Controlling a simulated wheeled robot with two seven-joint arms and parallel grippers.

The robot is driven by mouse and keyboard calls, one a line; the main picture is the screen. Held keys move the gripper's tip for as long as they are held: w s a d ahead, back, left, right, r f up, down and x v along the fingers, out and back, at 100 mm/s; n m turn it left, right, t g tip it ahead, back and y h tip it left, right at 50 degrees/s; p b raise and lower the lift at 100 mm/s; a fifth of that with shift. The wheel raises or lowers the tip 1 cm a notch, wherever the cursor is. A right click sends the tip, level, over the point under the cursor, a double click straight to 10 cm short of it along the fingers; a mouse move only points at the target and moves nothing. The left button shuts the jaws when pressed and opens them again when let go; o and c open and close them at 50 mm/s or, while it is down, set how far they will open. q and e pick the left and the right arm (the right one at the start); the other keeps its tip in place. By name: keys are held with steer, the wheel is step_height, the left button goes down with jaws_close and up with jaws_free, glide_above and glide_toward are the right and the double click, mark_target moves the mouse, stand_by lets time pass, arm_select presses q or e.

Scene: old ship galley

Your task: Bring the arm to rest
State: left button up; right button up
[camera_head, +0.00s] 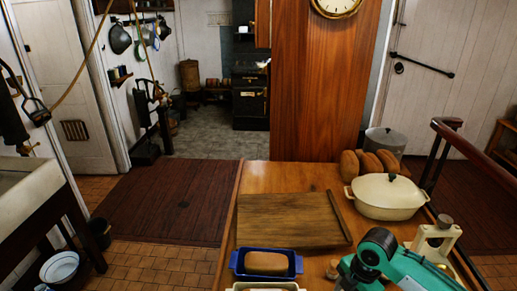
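A teal and black part (385,255), which looks like a link of my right arm, reaches in at the bottom right over the front right of the wooden table (262,188). I can make out no gripper fingers on it. My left arm and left gripper do not show.
A wooden board (285,220), a blue dish (238,263) with a loaf (266,263), a lidded cream pot (385,201), several brown loaves (349,165) and a grey pot (385,138) crowd the table. A sink (25,185) stands left.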

steer(key=s+a+f+m+t+y, duration=0.2)
steer(key=s+a+f+m, duration=0.2)
steer(key=s+a+m, duration=0.5)
steer(key=s+d+m+t+h, duration=0.1)
steer(key=s+d+m+h, duration=0.1)
steer(key=s+d+m, duration=0.35)
steer(key=s+d+m+t+h, duration=0.1)
steer(key=s+d+m, duration=0.2)
steer(key=s+m, duration=0.4)
step_height(320, 180, down, 31)
steer(key=s+g, duration=0.1)
steer(key=g, duration=0.1)
steer(key=s+d+f, duration=0.2)
steer(key=s+f, duration=0.8)
steer(key=s+d+f+n, duration=0.1)
steer(key=s+f, duration=0.8)
steer(key=f, duration=0.1)
steer(key=shift+s+d+f+g+h, duration=0.3)
steer(key=shift+s+d+f+g, duration=0.05)
steer(key=shift+g, duration=0.05)
